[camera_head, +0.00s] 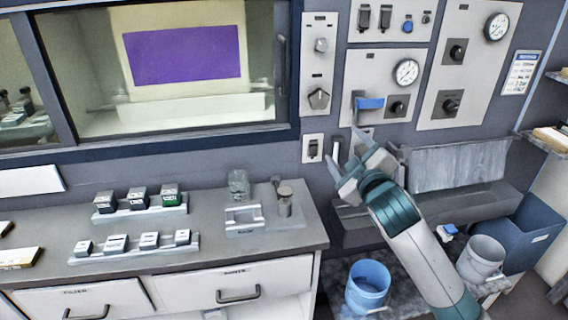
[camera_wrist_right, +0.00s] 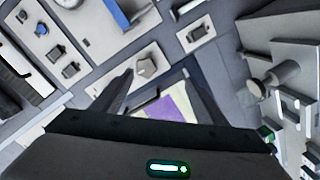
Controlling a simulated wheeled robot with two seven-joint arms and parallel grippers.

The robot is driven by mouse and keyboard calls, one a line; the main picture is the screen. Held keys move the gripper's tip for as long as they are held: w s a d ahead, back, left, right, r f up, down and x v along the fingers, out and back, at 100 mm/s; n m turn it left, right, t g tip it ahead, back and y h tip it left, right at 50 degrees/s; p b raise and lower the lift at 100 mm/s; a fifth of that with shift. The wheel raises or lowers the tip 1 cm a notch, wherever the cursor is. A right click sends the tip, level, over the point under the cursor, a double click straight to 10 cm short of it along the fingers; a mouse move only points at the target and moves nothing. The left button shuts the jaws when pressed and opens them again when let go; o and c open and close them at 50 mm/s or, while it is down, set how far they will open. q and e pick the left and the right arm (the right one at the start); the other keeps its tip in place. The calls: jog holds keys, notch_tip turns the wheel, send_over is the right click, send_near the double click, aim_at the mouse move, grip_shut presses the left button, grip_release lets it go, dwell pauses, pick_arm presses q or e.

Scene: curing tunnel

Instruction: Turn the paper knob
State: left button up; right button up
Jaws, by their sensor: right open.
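Which knob is the paper knob I cannot tell, as the labels are too small to read. A faceted grey knob (camera_head: 318,97) sits low on the narrow panel beside the window, with a smaller knob (camera_head: 321,45) above it. More dark knobs (camera_head: 451,104) sit on the panels to the right. My right gripper (camera_head: 348,158) is open and empty, below and right of the faceted knob and apart from it. In the right wrist view, a faceted knob (camera_wrist_right: 147,67) shows between the open fingers, some way beyond them. My left gripper is not in view.
A blue lever (camera_head: 370,103) sticks out above my right gripper. A switch plate (camera_head: 313,148) is just left of it. A counter (camera_head: 215,190) with small boxes and a glass (camera_head: 238,184) is at left. A blue bucket (camera_head: 369,285) and a grey bucket (camera_head: 481,258) stand below.

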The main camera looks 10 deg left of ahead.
aim_at(320, 101)
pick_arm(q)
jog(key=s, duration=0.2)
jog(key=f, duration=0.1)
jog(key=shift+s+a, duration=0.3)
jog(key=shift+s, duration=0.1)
pick_arm(e)
jog(key=shift+n+t+y, duration=0.3)
jog(key=shift+n+t, duration=0.1)
jog(key=shift+n, duration=0.1)
jog(key=r, duration=0.1)
jog(key=w+r, duration=0.1)
jog(key=r, duration=0.2)
jog(key=shift+w+a, duration=0.15)
jog(key=shift+a, duration=0.25)
pick_arm(q)
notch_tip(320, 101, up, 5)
jog(key=p, duration=0.4)
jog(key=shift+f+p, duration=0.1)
jog(key=shift+p, duration=0.3)
pick_arm(e)
jog(key=x, duration=1.7)
jog(key=shift+w, duration=0.2)
jog(key=shift+f, duration=0.1)
jog(key=c, duration=1.1)
